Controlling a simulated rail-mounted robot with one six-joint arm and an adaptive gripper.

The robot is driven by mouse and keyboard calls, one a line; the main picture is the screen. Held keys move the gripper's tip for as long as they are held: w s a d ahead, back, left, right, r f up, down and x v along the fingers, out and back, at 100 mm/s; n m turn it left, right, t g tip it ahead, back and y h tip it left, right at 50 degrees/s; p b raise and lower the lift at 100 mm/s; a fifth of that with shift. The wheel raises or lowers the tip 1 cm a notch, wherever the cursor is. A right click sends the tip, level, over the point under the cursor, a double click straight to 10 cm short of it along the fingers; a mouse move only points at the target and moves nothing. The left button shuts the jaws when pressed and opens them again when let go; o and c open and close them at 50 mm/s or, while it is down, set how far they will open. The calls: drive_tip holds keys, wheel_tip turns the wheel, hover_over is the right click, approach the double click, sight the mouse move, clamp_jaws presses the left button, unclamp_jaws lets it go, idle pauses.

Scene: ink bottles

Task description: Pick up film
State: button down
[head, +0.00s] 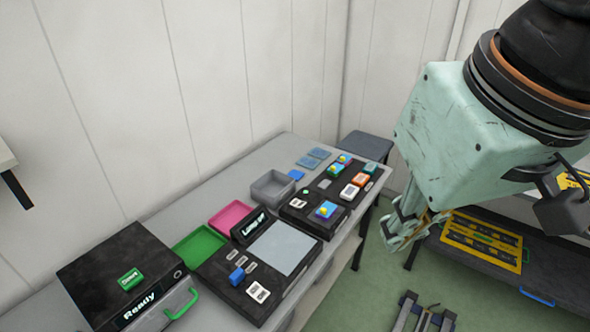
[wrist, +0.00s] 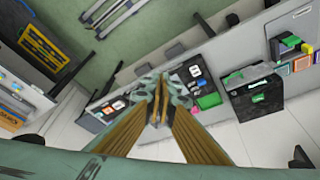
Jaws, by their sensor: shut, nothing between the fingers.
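My gripper (head: 398,238) is shut and empty. It hangs in the air to the right of the grey table (head: 190,206), clear of everything on it. In the wrist view its fingers (wrist: 158,88) meet with nothing between them. Two thin blue squares that look like film lie at the back of the table, a nearer one (head: 306,163) and a farther one (head: 319,153). A pale blue-grey square (head: 284,247) lies flat on a black station with a "Line up" sign (head: 254,226). I cannot tell for sure which is the film.
A black box marked "Ready" (head: 140,306) stands at the front left. Green (head: 199,247) and pink (head: 229,216) trays and an open grey bin (head: 272,187) stand along the wall side. A black board (head: 318,217) holds small coloured blocks. A yellow-framed rack (head: 480,242) is at right, over green floor.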

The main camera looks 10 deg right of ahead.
drive_tip(key=c, duration=2.5)
unclamp_jaws()
drive_tip(key=shift+c, duration=0.2)
drive_tip(key=shift+w, duration=0.15)
